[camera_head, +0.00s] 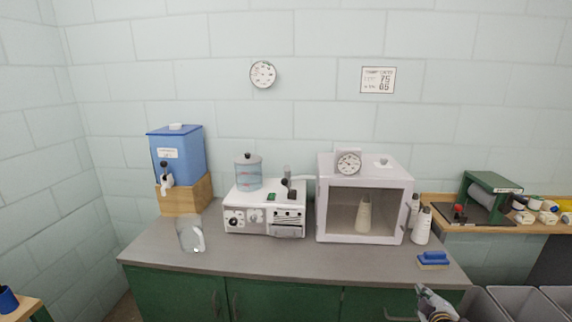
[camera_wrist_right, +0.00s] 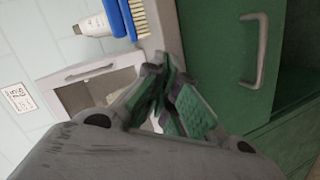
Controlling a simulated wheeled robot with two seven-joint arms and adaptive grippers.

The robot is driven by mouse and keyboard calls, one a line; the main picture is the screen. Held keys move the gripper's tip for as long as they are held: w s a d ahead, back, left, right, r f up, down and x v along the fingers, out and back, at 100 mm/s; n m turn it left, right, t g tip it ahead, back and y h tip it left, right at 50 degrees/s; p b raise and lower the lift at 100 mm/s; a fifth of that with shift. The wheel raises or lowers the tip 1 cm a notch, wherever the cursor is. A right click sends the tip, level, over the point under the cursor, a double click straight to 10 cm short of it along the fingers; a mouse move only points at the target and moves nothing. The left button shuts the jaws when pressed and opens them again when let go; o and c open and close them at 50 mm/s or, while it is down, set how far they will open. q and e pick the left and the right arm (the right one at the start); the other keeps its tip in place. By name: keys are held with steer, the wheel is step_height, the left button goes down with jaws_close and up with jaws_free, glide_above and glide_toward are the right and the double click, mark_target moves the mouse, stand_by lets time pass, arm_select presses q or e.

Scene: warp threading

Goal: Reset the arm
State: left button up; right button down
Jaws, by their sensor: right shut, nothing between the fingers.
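My right gripper (camera_head: 424,291) is low in the head view, at the bottom right, in front of the counter's front edge. It is shut and holds nothing. In the right wrist view its green-padded fingers (camera_wrist_right: 166,78) come together near the middle, with the green cabinet front beside them. The blue brush (camera_head: 433,259) lies on the counter beyond the gripper, apart from it. The brush also shows at the top of the right wrist view (camera_wrist_right: 120,17). My left gripper is not in view.
The grey counter (camera_head: 300,262) has clear room along its front. On it stand a white cabinet (camera_head: 322,215) with a cone inside, a white machine (camera_head: 264,211), a glass jug (camera_head: 191,234) and a blue dispenser (camera_head: 180,157). Grey bins (camera_head: 515,302) are at the right.

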steer(key=s+a+f+m+g+y, duration=0.2)
steer(key=s+a+m+g, duration=0.25)
steer(key=s+a, duration=0.8)
steer(key=s+a+f+m+g+y, duration=0.25)
steer(key=s+a+g, duration=0.35)
steer(key=s+a, duration=0.7)
steer(key=s+d+f+g, duration=0.1)
steer(key=s+d+f, duration=0.2)
steer(key=f, duration=1.4)
steer(key=s+d+f, duration=0.2)
steer(key=f, duration=1.4)
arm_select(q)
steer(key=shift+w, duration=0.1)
arm_select(e)
steer(key=s+d+f, duration=0.3)
steer(key=s+f, duration=0.7)
steer(key=s+d+f+g+h, duration=0.1)
steer(key=s+d+f, duration=0.3)
steer(key=s+f, duration=0.6)
steer(key=shift+s, duration=0.6)
